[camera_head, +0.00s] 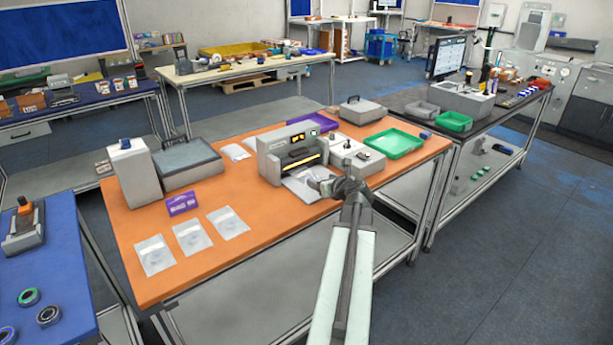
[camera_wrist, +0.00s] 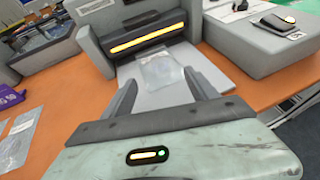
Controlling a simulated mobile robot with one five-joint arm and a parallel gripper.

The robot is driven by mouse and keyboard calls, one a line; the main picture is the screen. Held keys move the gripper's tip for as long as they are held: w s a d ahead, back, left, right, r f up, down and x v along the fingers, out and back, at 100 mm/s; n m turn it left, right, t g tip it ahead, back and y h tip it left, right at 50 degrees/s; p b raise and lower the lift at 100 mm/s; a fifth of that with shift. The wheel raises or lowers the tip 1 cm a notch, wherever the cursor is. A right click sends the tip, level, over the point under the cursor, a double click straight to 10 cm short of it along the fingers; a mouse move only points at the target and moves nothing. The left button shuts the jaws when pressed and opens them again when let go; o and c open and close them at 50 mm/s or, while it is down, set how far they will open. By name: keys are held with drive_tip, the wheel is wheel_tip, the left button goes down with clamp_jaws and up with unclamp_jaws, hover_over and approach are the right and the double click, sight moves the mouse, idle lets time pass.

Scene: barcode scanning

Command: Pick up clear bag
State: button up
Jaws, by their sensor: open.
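A clear bag (camera_wrist: 162,72) lies flat on the light tray in front of the grey machine (camera_wrist: 145,35), under its lit orange slot. In the head view this bag (camera_head: 297,178) is small, just left of my gripper. My gripper (camera_wrist: 162,88) is open and empty, with its fingers on either side of the near part of the tray and the bag slightly beyond the tips. In the head view my gripper (camera_head: 322,186) is at the machine's front. Several more clear bags lie on the orange table's left half, including one at the front left (camera_head: 155,256).
The orange table (camera_head: 270,222) has bare room in front of the machine. A grey box with a dark pad (camera_wrist: 262,35) stands close on the right. A green tray (camera_head: 393,144), a purple block (camera_head: 182,204) and a grey bin (camera_head: 187,165) are also on it.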

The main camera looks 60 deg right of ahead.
sight(313, 177)
drive_tip(key=shift+b+x, duration=0.55)
drive_tip(key=shift+x, duration=0.9)
drive_tip(key=b+x, duration=0.1)
drive_tip(key=x, duration=0.3)
drive_tip(key=shift+w+d+f+b, duration=0.1)
drive_tip(key=shift+w+d+b, duration=0.1)
drive_tip(key=shift+w+b, duration=0.15)
drive_tip(key=shift+s, duration=0.1)
drive_tip(key=shift+a, duration=0.1)
clamp_jaws()
